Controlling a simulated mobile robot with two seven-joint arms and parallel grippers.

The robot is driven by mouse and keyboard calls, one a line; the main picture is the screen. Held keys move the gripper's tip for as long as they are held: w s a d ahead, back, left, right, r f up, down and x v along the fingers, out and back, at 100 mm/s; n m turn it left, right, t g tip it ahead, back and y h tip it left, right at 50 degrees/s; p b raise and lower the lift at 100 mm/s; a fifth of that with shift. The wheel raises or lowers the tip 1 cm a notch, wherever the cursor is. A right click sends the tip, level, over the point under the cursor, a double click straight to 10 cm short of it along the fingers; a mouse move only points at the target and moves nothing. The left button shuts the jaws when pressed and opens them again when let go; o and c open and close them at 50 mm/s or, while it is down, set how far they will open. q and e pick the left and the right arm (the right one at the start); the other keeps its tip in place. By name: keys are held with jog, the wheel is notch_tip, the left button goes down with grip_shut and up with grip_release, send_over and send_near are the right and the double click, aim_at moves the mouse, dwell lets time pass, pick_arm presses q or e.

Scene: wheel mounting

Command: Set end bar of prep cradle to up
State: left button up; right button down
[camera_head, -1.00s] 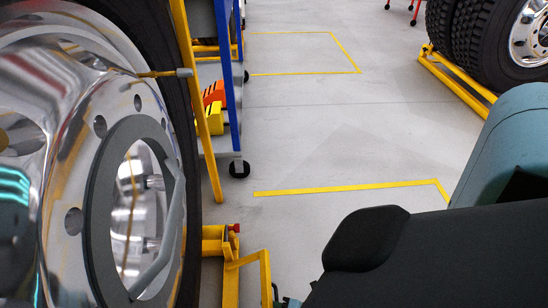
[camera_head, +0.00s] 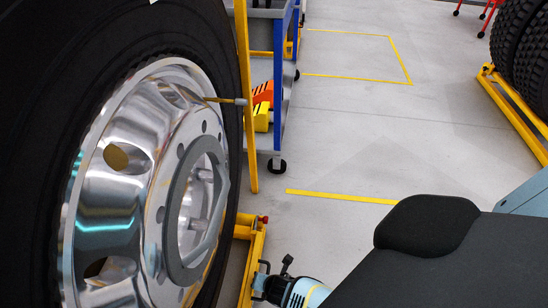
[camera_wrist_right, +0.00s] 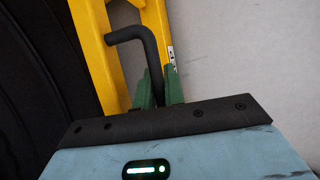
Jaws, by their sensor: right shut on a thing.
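The yellow prep cradle (camera_head: 252,262) stands on the floor at the foot of a big truck wheel (camera_head: 170,190) with a chrome rim. In the right wrist view, two yellow bars of the cradle (camera_wrist_right: 95,45) meet near the top. A black bent bar (camera_wrist_right: 140,35) rises between the green fingers of my right gripper (camera_wrist_right: 160,88), which is shut on its lower part. In the head view my right gripper (camera_head: 262,280) is low beside the cradle, partly cut off by the bottom edge. I cannot tell which cradle part is the end bar. My left gripper is out of view.
A blue-framed cart (camera_head: 280,90) holding orange and yellow blocks (camera_head: 262,105) stands behind the wheel. A yellow post (camera_head: 245,120) rises beside the tyre. Other wheels on a yellow cradle (camera_head: 510,110) stand at the right. The floor between is clear, with yellow lines.

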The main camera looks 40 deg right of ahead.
jog(key=shift+w+a+r+g+h, duration=0.15)
jog(key=shift+w+a+r, duration=0.25)
jog(key=shift+w, duration=0.2)
jog(key=shift+w+a+r+g+h, duration=0.15)
jog(key=shift+w+a+r, duration=0.15)
jog(key=shift+w+a, duration=0.25)
jog(key=shift+d, duration=0.1)
jog(key=c, duration=1.5)
grip_release()
jog(key=shift+s, duration=0.1)
